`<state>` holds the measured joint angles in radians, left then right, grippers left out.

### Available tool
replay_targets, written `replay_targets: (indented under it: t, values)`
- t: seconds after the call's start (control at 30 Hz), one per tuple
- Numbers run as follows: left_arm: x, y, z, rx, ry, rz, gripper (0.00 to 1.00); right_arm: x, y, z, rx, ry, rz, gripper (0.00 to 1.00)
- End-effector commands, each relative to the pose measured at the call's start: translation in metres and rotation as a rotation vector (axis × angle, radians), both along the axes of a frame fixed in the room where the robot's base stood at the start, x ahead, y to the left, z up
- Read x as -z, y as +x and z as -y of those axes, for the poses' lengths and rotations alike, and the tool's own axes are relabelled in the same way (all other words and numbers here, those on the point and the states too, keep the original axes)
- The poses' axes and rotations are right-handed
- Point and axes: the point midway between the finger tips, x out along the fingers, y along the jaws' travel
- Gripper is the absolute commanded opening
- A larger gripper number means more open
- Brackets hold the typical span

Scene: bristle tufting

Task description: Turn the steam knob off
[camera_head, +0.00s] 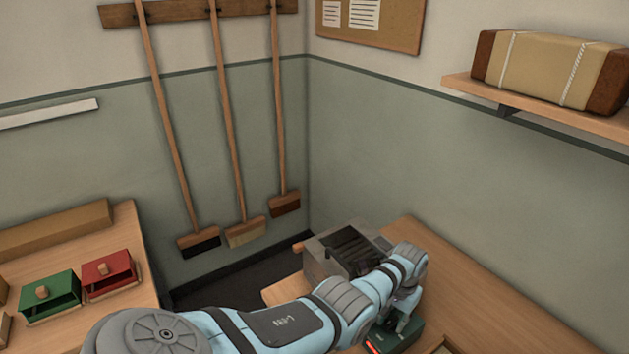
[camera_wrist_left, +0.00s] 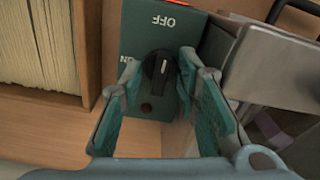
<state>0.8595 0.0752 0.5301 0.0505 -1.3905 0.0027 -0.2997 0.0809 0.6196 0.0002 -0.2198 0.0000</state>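The steam knob (camera_wrist_left: 158,72) is black with a white line and sits on a dark green control box (camera_wrist_left: 135,30). The box also shows in the head view (camera_head: 402,341), partly behind my left gripper. OFF is printed at the top of the panel and ON at its left in the wrist view. The knob's white line runs roughly up and down there, on the OFF side. My left gripper (camera_wrist_left: 160,78) is open, with one finger on each side of the knob; I cannot tell whether they touch it. It shows over the box in the head view (camera_head: 402,316). My right gripper is not in view.
A metal steamer (camera_wrist_left: 265,65) stands right beside the box. A wooden holder with pale sheets (camera_wrist_left: 40,45) is at the left. A red light (camera_wrist_left: 168,2) glows on the box. In the head view, the bench (camera_head: 480,300) is clear to the right.

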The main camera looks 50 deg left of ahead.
Motion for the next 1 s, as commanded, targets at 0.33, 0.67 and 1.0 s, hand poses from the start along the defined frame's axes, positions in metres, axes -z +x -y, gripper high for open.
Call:
replay_targets:
  t: [0.33, 0.67, 1.0]
  values:
    - [0.008, 0.002, 0.003, -0.955, 0.000, 0.001, 0.31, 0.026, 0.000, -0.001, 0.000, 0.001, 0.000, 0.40]
    - [-0.063, 0.005, 0.004, -1.366, -0.004, 0.003, 0.31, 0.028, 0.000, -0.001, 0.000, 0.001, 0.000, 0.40]
    - [-0.130, -0.004, 0.003, -1.319, 0.003, 0.005, 0.31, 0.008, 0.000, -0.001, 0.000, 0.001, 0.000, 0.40]
